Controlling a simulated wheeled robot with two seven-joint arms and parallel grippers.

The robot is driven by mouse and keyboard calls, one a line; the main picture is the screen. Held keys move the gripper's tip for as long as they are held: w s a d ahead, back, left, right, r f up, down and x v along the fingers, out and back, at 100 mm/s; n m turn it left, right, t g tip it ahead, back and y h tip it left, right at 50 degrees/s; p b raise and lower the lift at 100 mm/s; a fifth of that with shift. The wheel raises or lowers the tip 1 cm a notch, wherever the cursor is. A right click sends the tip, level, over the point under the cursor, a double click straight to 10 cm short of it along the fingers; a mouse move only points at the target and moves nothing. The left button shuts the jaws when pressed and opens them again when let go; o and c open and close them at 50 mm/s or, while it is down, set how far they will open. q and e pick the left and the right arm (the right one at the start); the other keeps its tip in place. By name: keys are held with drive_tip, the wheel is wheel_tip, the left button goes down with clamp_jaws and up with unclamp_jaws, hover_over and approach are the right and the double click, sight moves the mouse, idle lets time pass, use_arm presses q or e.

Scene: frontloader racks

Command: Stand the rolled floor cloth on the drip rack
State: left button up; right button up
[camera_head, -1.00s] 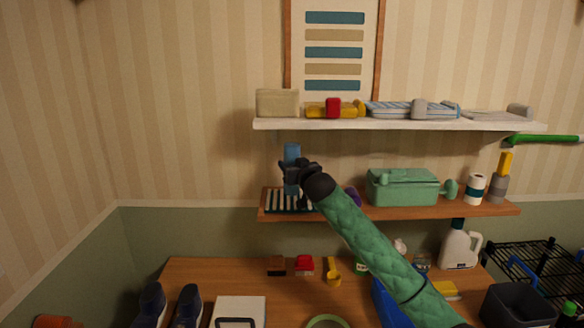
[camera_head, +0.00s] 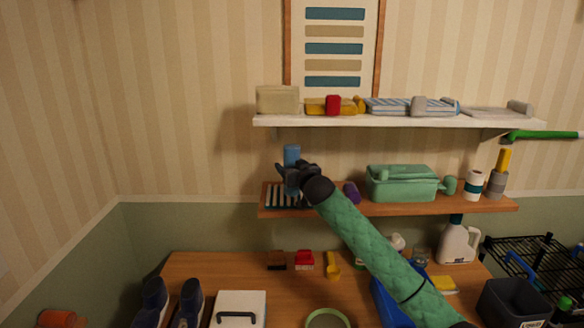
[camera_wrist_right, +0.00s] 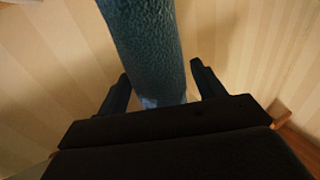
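The rolled floor cloth (camera_head: 291,153) is a blue upright roll at the left end of the middle wooden shelf. It stands over the striped drip rack (camera_head: 276,196); my gripper hides its lower part, so its contact with the rack does not show. My right gripper (camera_head: 292,172) is in front of the roll. In the right wrist view the textured blue roll (camera_wrist_right: 147,45) rises between the two spread fingers (camera_wrist_right: 160,75), with a visible gap at the right finger. The gripper looks open around the roll. My left gripper is not in view.
The white upper shelf (camera_head: 400,121) is above, with a beige box (camera_head: 277,99) and cloths. On the wooden shelf (camera_head: 400,210), a purple item (camera_head: 352,192) and green case (camera_head: 402,183) stand right of my gripper. The counter (camera_head: 200,269) is below.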

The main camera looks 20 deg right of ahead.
drive_tip(key=shift+r, duration=0.2)
drive_tip(key=s, duration=0.1)
drive_tip(key=s+b, duration=0.1)
drive_tip(key=shift+s+d+f, duration=0.1)
drive_tip(key=shift+s+f, duration=0.15)
drive_tip(key=shift+s, duration=0.05)
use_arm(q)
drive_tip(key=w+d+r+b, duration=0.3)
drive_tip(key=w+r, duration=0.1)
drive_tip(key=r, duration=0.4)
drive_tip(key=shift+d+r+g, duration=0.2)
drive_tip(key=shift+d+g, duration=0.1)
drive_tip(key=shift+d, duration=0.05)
use_arm(e)
drive_tip(key=s+d, duration=0.1)
drive_tip(key=s, duration=0.8)
drive_tip(key=shift+s+r, duration=0.15)
drive_tip(key=shift+r, duration=0.05)
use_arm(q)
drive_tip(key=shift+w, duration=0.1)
use_arm(e)
drive_tip(key=shift+f, duration=0.1)
